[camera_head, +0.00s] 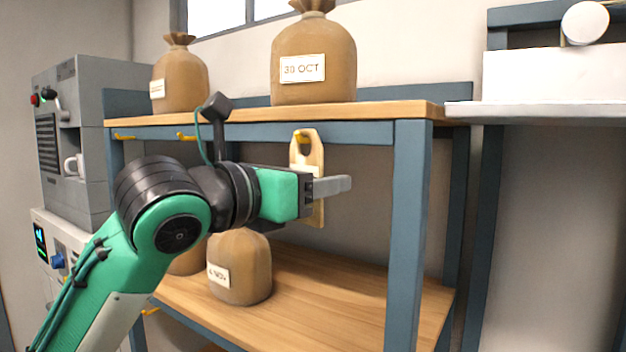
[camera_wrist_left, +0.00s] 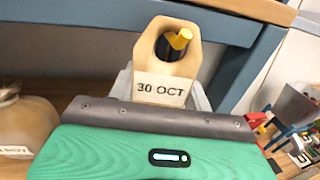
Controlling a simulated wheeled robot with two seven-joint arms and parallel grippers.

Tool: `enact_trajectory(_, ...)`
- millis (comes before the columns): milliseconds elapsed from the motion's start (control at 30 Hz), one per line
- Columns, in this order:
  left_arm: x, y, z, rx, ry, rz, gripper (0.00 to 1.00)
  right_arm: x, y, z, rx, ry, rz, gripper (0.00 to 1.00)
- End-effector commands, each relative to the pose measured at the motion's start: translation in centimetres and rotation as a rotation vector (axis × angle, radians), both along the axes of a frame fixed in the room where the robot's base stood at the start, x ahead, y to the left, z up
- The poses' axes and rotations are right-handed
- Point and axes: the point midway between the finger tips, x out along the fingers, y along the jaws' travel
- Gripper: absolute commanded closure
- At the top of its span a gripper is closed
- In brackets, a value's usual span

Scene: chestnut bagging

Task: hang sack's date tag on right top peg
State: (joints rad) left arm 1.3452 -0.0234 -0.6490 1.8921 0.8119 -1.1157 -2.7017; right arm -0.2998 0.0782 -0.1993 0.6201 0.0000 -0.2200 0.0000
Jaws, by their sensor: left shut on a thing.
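The wooden date tag (camera_head: 314,157) is upright in front of the shelf's top rail. In the left wrist view the tag (camera_wrist_left: 166,66) reads "30 OCT" and has a large hole near its top. The yellow right top peg (camera_head: 299,137) shows at the hole, and in the wrist view the peg (camera_wrist_left: 180,38) sticks out through it. My left gripper (camera_head: 335,186) is shut on the tag's lower part. The sack (camera_head: 313,60) labelled 30 OCT stands on the top shelf above. My right gripper is not in view.
Two more yellow pegs (camera_head: 186,136) sit on the same rail to the left. Another sack (camera_head: 180,80) stands on the top shelf, and sacks (camera_head: 240,265) stand on the lower shelf. The shelf's blue post (camera_head: 408,230) is right of my gripper.

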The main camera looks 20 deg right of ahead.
Motion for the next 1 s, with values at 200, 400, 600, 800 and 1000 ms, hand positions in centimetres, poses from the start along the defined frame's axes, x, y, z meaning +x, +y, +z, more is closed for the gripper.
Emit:
enact_trajectory(200,-0.02,-0.01,0.01,0.0,0.0,0.0,0.67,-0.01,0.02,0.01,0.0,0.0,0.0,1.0)
enact_trajectory(400,-0.02,-0.01,0.02,0.0,0.0,0.0,0.67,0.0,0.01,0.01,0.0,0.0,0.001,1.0)
enact_trajectory(600,-0.02,-0.01,0.02,0.0,0.0,0.0,0.29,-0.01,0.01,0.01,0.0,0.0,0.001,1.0)
enact_trajectory(800,-0.03,-0.01,0.02,0.0,0.0,0.0,0.25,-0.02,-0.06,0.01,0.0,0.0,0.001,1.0)
enact_trajectory(1000,-0.03,-0.01,0.01,0.0,0.0,0.0,0.0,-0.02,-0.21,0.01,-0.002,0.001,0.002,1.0)
